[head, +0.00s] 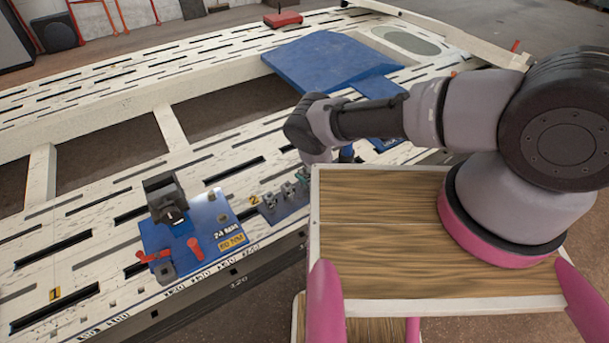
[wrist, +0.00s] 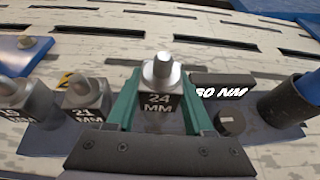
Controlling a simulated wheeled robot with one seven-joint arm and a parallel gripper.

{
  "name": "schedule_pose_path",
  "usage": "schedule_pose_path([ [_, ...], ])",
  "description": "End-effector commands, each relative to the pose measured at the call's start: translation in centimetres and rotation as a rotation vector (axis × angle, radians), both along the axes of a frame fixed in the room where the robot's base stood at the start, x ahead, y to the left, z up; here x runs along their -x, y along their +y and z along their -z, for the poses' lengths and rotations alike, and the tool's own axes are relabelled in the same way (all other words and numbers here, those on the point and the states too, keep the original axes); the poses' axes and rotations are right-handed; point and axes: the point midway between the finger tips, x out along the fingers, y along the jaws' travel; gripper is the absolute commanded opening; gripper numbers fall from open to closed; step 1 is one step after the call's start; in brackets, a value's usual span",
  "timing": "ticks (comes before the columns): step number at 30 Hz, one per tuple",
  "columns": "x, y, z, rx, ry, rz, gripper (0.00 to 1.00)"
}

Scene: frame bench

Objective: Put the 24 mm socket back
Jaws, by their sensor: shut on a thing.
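My gripper (wrist: 160,82) has green fingers on both sides of a grey socket (wrist: 160,103) marked "24 MM", and it is shut on it. A metal peg or drive end stands up from the socket's top. To its left in the wrist view are the 21 mm socket (wrist: 88,98) and another socket (wrist: 32,98) with a partly cut-off label. Whether the 24 mm socket touches the blue rack (head: 290,209) cannot be told.
A blue fixture plate (head: 205,228) with a black clamp and red handles lies left of the rack on the slotted bench (head: 105,205).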

Motion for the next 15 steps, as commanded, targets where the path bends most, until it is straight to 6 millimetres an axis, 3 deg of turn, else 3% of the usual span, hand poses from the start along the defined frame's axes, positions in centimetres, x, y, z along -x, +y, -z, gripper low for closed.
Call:
schedule_pose_path([
  [15,0.0,0.0,1.2,0.0,0.0,-0.001,0.0],
])
